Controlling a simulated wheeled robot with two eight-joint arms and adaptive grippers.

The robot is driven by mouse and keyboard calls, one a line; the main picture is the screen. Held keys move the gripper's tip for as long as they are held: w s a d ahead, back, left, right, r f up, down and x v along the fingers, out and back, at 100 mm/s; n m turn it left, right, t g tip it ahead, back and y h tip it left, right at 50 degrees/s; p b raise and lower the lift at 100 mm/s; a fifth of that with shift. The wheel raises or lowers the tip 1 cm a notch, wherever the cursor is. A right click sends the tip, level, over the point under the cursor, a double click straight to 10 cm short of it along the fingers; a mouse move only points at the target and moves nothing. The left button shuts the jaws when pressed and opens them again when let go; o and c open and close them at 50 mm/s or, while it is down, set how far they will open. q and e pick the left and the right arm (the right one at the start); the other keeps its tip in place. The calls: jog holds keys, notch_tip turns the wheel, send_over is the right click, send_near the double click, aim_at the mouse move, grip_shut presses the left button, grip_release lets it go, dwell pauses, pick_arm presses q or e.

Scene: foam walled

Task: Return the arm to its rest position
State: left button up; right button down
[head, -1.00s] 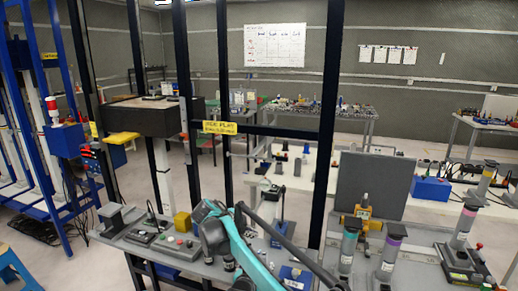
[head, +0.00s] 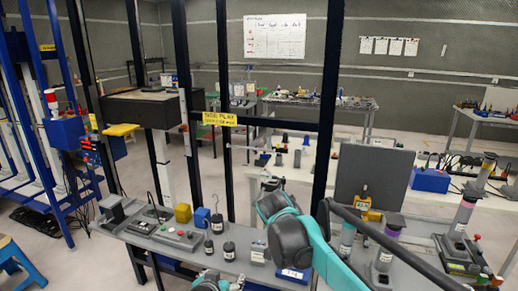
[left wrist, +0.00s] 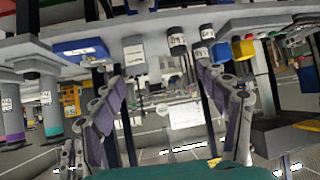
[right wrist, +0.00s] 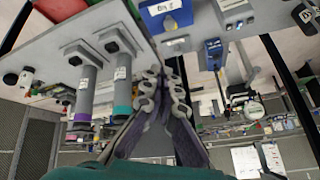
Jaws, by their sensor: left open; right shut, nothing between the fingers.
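My left gripper shows in the left wrist view (left wrist: 168,95). Its two fingers stand wide apart with nothing between them, below the bench edge as that tilted picture shows it. In the head view a teal arm link with a dark joint crosses the bench front, and another teal part shows at the bottom edge; fingertips are not clear there. My right gripper (right wrist: 161,78) has its fingers together and empty in the right wrist view, beside the grey cylinders (right wrist: 84,88).
The bench holds black labelled weights (head: 229,251), a yellow cube (head: 183,214), a button box (head: 178,239) and grey posts (head: 386,245). A dark upright panel (head: 372,180) stands behind. Black frame posts (head: 327,120) rise behind the bench. A blue stool (head: 14,262) stands at left.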

pick_arm(q)
jog(key=s+a+g, duration=0.2)
jog(key=s+a, duration=0.1)
jog(key=s, duration=0.7)
jog(key=s+a+f+n+g+y, duration=0.1)
jog(key=s+a, duration=0.3)
jog(key=s, duration=0.6)
jog(key=shift+a+n+g, duration=0.25)
jog(key=shift+n+g, duration=0.05)
jog(key=shift+g, duration=0.2)
pick_arm(e)
jog(key=s+d+f+n+y, duration=0.1)
jog(key=s+d+f+n, duration=0.2)
jog(key=s, duration=1)
jog(key=s+d+f+n+t+y, duration=0.1)
jog(key=s+d+f+n+y, duration=0.1)
jog(key=s+d+f+n, duration=0.2)
jog(key=s+f+n, duration=0.3)
jog(key=s, duration=0.5)
jog(key=shift+s+d, duration=0.15)
jog(key=shift+s, duration=0.2)
pick_arm(q)
jog(key=shift+a, duration=0.1)
